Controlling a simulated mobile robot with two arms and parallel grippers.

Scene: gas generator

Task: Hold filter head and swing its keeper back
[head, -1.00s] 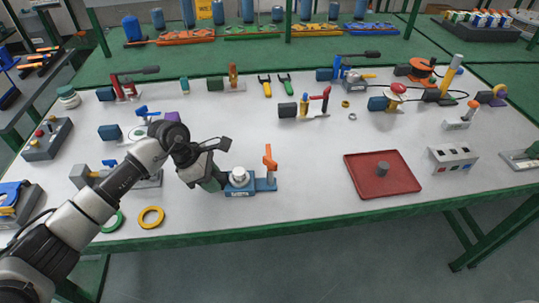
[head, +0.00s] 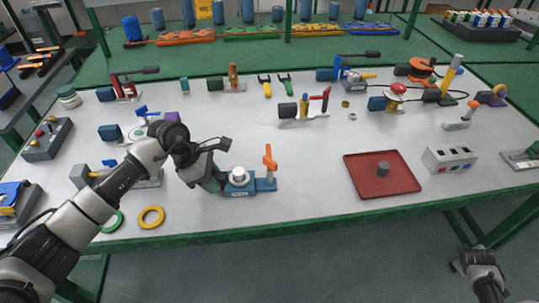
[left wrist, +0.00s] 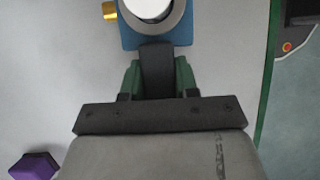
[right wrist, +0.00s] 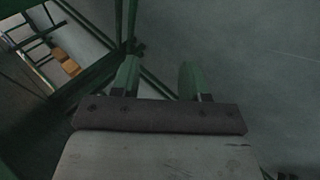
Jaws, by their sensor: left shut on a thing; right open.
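The filter head is a blue block (head: 239,188) with a white round cap (head: 238,174) near the front edge of the table. The orange lever (head: 269,160), which looks like its keeper, stands upright on the block's right end. My left gripper (head: 214,184) is shut on a dark grip on the block's left side. In the left wrist view the green fingers (left wrist: 157,80) flank this dark grip (left wrist: 157,67), beside the blue block (left wrist: 181,36). The lever is out of that view. My right gripper (right wrist: 158,82) is open and empty, beyond the table's front edge, over the floor.
A red tray (head: 359,184) with a grey peg and a white switch box (head: 449,159) stand to the right. A yellow ring (head: 151,217) and a green ring lie at the front left. The table between lever and tray is clear.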

